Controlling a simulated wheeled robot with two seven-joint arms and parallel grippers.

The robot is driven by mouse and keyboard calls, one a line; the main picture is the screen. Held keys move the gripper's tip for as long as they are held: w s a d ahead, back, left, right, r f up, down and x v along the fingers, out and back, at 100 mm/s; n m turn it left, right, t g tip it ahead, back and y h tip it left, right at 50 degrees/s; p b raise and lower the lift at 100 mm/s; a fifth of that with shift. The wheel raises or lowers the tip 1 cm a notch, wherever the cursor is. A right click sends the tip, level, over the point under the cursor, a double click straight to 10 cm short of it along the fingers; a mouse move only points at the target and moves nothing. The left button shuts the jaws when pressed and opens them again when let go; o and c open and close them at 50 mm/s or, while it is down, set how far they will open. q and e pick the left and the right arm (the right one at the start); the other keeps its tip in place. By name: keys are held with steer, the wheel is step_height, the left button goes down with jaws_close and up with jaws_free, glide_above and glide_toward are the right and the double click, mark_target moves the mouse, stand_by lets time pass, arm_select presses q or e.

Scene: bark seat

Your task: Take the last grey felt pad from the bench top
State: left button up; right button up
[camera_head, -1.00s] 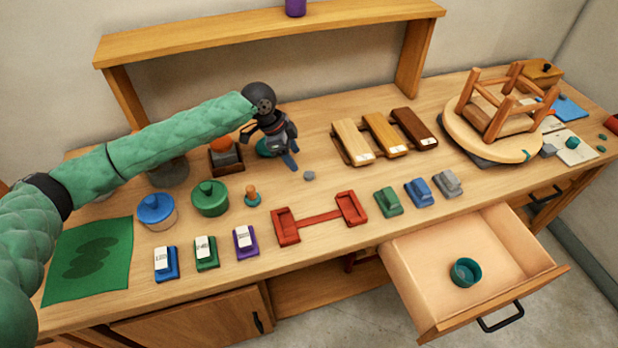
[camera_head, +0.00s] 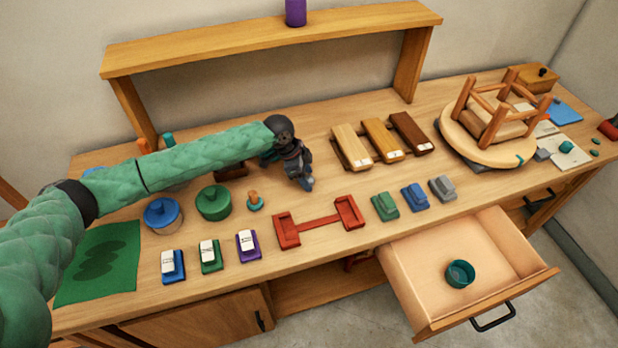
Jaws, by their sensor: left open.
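My left gripper (camera_head: 306,184) is low over the middle of the bench top (camera_head: 330,270), pointing down, with its jaws open. Its fingers cover the spot where a small grey pad lay on the wood, so I cannot see the pad now. Whether the fingers touch it cannot be told. An upside-down wooden stool (camera_head: 492,112) rests on a round board at the right. My right gripper is out of view.
Left of the gripper stand a green lidded pot (camera_head: 213,203) and a blue lidded pot (camera_head: 162,214). A red holder (camera_head: 318,222) lies in front, and wooden blocks (camera_head: 381,140) lie behind to the right. An open drawer (camera_head: 420,290) juts out at the front right.

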arm_select(q)
steer(key=c, duration=1)
steer(key=shift+c, duration=0.2)
steer(key=shift+r, duration=0.1)
